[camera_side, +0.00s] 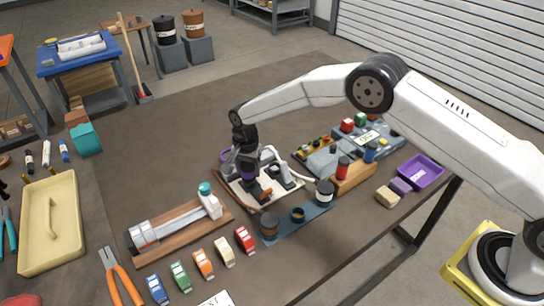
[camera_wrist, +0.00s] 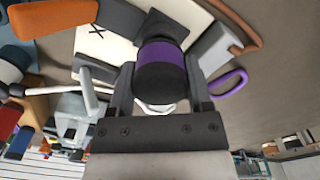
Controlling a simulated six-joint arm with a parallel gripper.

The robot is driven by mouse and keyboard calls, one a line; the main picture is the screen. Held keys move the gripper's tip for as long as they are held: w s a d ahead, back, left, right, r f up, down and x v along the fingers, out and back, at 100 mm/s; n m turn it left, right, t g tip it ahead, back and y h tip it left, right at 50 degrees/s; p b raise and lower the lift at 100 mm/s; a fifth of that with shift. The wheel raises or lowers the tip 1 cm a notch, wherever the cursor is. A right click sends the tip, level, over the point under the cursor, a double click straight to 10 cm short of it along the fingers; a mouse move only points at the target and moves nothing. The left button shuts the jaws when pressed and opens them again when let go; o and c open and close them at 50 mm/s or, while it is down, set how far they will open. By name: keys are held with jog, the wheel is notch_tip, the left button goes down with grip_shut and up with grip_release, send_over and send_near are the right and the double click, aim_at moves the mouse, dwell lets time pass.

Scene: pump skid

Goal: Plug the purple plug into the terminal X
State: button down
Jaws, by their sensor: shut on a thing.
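The purple plug (camera_wrist: 166,55) is a dark cylinder with a purple band, held between the two fingers of my gripper (camera_wrist: 160,88) in the wrist view. In the side view the gripper (camera_side: 247,160) points down over the cream-topped pump skid (camera_side: 232,190), and the plug's purple band (camera_side: 248,174) shows just below it.
An orange part (camera_wrist: 50,16) and grey blocks (camera_wrist: 212,45) stand close around the gripper. A purple loop (camera_wrist: 229,81) lies to the right. A blue strip with jars (camera_side: 290,222), a wooden fixture (camera_side: 180,226) and a purple tray (camera_side: 421,171) surround the skid.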

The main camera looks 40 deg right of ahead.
jog(key=shift+f, duration=0.75)
dwell(0.3)
grip_release()
jog(key=shift+r, duration=3.95)
